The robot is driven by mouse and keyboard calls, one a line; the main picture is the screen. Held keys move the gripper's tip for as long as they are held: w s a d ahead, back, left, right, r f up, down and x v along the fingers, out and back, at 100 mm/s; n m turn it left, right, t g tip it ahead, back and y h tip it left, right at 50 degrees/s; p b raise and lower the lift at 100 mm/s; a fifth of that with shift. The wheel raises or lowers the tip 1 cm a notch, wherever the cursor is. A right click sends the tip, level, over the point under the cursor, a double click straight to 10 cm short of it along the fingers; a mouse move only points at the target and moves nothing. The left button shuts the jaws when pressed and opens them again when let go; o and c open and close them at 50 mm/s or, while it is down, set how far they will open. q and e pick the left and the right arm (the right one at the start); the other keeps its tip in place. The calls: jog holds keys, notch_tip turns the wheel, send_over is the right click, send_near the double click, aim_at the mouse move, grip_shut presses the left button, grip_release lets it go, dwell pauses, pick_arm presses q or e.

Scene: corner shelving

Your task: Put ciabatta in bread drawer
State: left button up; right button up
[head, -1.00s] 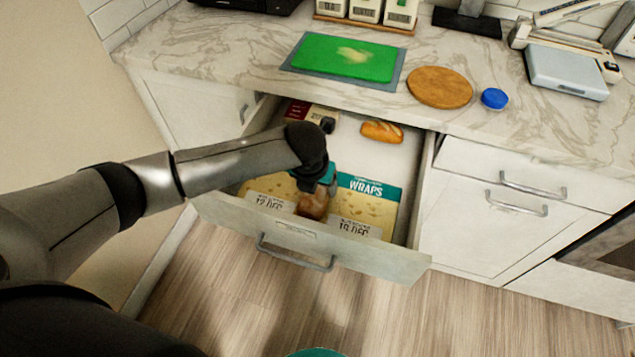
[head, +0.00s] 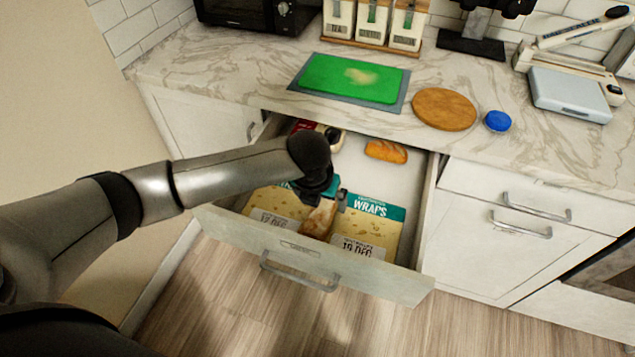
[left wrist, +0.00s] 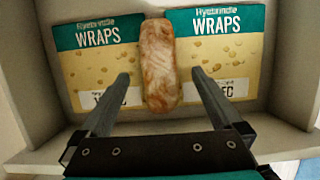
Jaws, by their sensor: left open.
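The ciabatta (head: 318,221), a long pale-brown loaf, lies in the open drawer (head: 312,273) between two packs of wraps. The left wrist view shows the ciabatta (left wrist: 159,60) lengthwise between the left pack (left wrist: 98,58) and right pack (left wrist: 215,52). My left gripper (head: 326,197) is above the ciabatta, partly covering it in the head view. In the left wrist view its fingers (left wrist: 160,76) are spread wide on either side of the loaf, with visible gaps. My right gripper is not in view.
A smaller scored loaf (head: 386,151) lies at the back of the drawer, with a dark red and white item at back left. The counter above holds a green board (head: 348,77), a round wooden board (head: 443,109) and a blue lid (head: 497,121).

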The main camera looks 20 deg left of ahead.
pick_arm(q)
jog(key=p+v, duration=0.2)
jog(key=v, duration=0.7)
jog(key=shift+r, duration=0.35)
jog(key=shift+s, duration=0.15)
